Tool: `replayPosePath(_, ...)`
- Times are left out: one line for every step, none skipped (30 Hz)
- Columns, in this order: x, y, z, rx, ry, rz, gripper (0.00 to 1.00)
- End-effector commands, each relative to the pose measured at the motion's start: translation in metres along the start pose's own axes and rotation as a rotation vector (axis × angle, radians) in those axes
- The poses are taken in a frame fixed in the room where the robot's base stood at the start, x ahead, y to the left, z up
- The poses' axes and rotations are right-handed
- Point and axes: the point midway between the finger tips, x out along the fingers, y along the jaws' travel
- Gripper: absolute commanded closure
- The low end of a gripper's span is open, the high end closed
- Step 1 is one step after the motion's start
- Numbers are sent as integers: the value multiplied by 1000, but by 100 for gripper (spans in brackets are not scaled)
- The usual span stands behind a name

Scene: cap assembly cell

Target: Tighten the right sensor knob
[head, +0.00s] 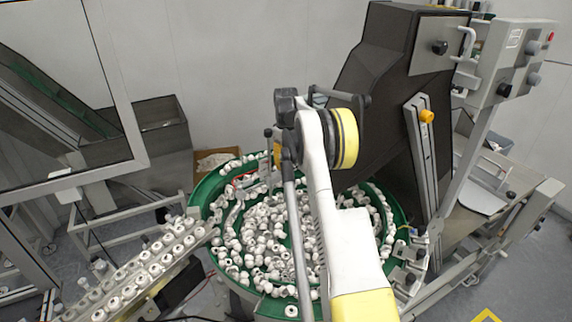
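My white and yellow arm (345,215) reaches up from the bottom across the green bowl feeder (198,190). It ends near a yellow-ringed joint (346,138), and I cannot make out my gripper or its fingers past it. Small black knobs (410,279) sit on a grey bracket at the bowl's right rim. Another black knob (268,132) stands on a post left of my arm, above the far rim. I cannot tell which of these is the right sensor knob. No contact with any knob shows.
White caps (262,240) fill much of the bowl. A grey pole (297,250) rises beside my arm. A dark hopper (385,60) and a control box (515,60) stand on the right. A sloped rail of caps (140,272) runs at lower left.

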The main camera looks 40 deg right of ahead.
Motion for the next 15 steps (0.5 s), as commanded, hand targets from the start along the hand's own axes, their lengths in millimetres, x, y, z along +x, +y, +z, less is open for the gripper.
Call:
replayPosePath(0, 0, 0, 0, -1, 0, 98)
replayPosePath(0, 0, 0, 0, -1, 0, 98)
replayPosePath(0, 0, 0, 0, -1, 0, 98)
replayPosePath(0, 0, 0, 0, -2, 0, 98)
replayPosePath(0, 0, 0, 1, -2, 0, 98)
replayPosePath(0, 0, 0, 3, -2, 0, 98)
replayPosePath(0, 0, 0, 6, -2, 0, 99)
replayPosePath(0, 0, 0, 10, -2, 0, 99)
replayPosePath(0, 0, 0, 17, -2, 0, 99)
replayPosePath(0, 0, 1, 24, -2, 0, 99)
replayPosePath(1, 0, 1, 32, -2, 0, 99)
replayPosePath(1, 0, 1, 46, -2, 0, 99)
replayPosePath(1, 0, 1, 58, -2, 0, 99)
replayPosePath(1, 0, 1, 72, -2, 0, 99)
replayPosePath(1, 0, 1, 94, -2, 0, 99)
